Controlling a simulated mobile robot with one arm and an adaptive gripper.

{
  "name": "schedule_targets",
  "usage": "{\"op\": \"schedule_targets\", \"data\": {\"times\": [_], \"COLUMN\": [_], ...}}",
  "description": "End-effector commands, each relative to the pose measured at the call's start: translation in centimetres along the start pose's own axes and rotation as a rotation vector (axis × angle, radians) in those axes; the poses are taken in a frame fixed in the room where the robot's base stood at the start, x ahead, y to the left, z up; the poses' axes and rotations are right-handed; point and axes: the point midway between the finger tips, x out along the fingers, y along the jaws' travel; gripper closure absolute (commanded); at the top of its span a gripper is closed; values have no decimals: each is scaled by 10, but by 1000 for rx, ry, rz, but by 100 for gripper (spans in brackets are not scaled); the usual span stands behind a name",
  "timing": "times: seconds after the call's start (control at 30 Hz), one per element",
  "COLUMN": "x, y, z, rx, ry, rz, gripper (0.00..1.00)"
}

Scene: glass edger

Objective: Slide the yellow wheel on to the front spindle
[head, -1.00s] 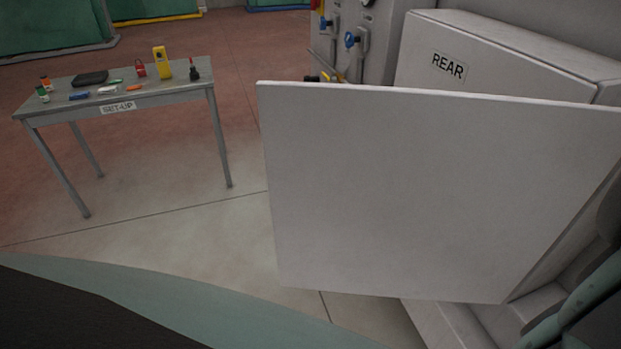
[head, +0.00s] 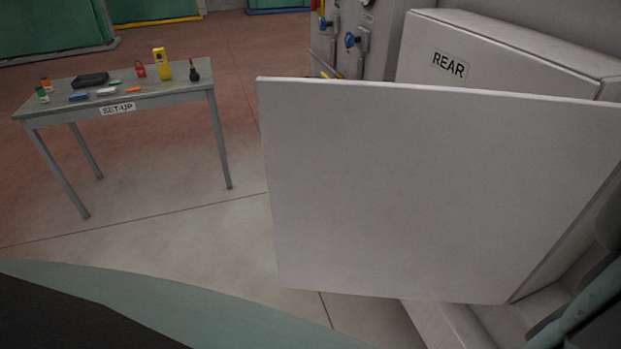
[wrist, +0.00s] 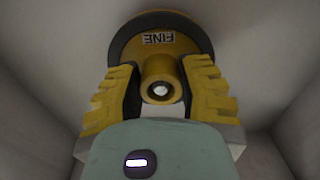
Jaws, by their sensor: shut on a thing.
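The yellow wheel (wrist: 197,37) with a dark rim shows in the wrist view, its FINE label upside down. My gripper (wrist: 160,92) has its yellow ridged fingers shut on the wheel's hub (wrist: 158,70), one on each side. A small bright spot sits in the hub's bore; I cannot tell whether it is a spindle end. The front spindle cannot be made out in either view. In the head view a large pale panel (head: 440,190) fills the middle and right, and neither wheel nor gripper shows there.
Pale walls (wrist: 285,40) close in around the wheel in the wrist view. A box marked REAR (head: 500,55) stands behind the panel. A SET-UP table (head: 165,92) with several small items stands at the left. The floor (head: 170,165) around it is clear.

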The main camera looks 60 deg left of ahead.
Motion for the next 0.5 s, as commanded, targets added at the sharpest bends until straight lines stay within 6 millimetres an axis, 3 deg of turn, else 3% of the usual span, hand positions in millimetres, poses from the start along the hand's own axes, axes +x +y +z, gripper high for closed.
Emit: {"op": "schedule_targets", "data": {"times": [0.5], "x": [13], "y": [-2], "z": [-1], "rx": [-1], "ry": [5], "rz": [-4], "gripper": [100]}}
